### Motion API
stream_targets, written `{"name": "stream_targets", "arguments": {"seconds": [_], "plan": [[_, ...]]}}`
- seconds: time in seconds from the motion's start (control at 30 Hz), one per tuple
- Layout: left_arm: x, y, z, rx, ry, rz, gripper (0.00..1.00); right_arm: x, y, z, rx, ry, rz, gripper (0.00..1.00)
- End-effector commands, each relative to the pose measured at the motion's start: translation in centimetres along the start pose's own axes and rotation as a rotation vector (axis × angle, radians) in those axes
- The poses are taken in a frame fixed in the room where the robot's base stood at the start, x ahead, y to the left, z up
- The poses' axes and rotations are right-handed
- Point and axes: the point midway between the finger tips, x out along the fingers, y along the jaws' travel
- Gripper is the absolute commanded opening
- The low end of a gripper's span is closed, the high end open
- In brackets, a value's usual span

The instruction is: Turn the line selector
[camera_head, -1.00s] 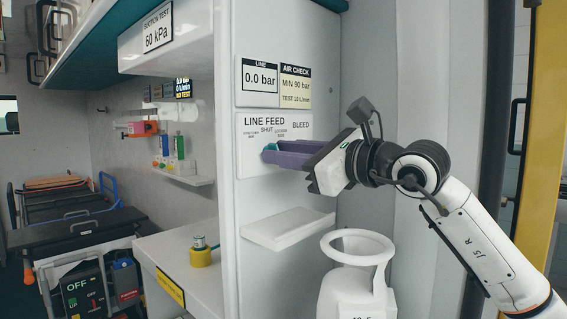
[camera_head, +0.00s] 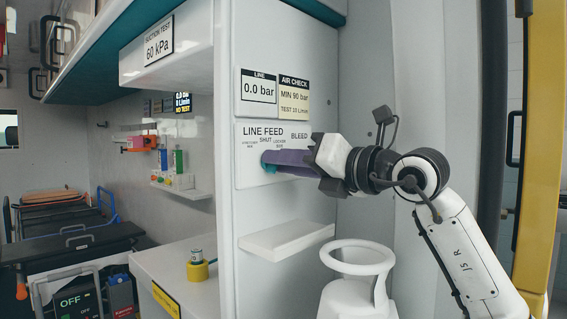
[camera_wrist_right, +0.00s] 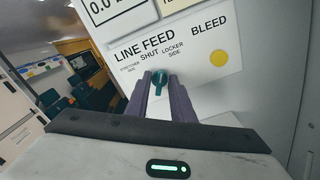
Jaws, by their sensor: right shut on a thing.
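The line selector, a small teal knob (camera_wrist_right: 160,80), sits on the white LINE FEED panel (camera_wrist_right: 190,60) below the labels STRETCHER SIDE, SHUT and LOCKER SIDE. In the wrist view its upper part is nearest the SHUT label; its exact setting is hard to tell. My right gripper (camera_wrist_right: 160,92) has its two purple fingers shut on the knob, one on each side. In the head view the right gripper (camera_head: 270,161) reaches the panel (camera_head: 243,170) from the right, and only a teal edge of the knob (camera_head: 267,167) shows. My left gripper is not in view.
A yellow round BLEED button (camera_wrist_right: 218,58) is right of the knob. The LINE gauge (camera_head: 259,88) reads 0.0 bar, beside an AIR CHECK card (camera_head: 294,95). A small white shelf (camera_head: 286,236) juts out below the panel. A white cylinder (camera_head: 358,258) stands below my right arm.

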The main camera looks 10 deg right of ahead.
Motion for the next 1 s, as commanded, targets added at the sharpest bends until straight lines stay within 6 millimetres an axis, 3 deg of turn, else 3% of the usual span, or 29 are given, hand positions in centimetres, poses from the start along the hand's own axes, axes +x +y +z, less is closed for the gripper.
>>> {"name": "stream_targets", "arguments": {"seconds": [0.4, 1.0], "plan": [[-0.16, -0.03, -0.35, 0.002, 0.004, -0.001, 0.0, 0.03, -0.11, -0.11, 0.225, 0.003, -0.001, 0.0], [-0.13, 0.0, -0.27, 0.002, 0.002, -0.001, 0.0, 0.02, -0.11, -0.11, 0.27, 0.002, 0.0, 0.0]]}}
